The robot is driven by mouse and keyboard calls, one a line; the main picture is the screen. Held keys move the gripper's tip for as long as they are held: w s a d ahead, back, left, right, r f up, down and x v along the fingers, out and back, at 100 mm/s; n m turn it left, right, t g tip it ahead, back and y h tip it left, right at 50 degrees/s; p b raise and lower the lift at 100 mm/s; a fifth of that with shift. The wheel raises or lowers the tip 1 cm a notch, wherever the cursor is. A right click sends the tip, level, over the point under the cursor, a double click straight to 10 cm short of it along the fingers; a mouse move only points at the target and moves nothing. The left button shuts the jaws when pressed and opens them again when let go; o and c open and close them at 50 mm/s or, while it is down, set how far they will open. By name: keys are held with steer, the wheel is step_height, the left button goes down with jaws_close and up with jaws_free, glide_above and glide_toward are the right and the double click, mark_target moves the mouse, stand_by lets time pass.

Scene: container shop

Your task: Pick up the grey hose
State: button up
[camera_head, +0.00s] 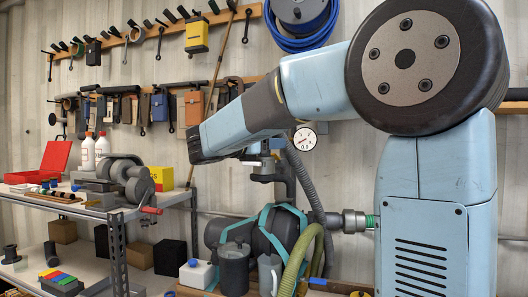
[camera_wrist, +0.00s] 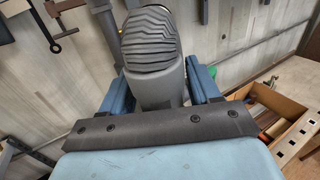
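A dark grey ribbed hose (camera_head: 303,177) shows in the head view. It hangs from beside the end of my arm, below the round gauge, and curves down to the right towards a metal coupling (camera_head: 353,221). The wrist view shows a grey rounded part with a wavy ribbed face between two blue side pieces.
A metal shelf (camera_head: 117,250) stands left; tools hang on the wall.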

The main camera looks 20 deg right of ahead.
steer(key=c, duration=1)
steer(key=shift+o, duration=0.2)
steer(key=shift+r, duration=0.15)
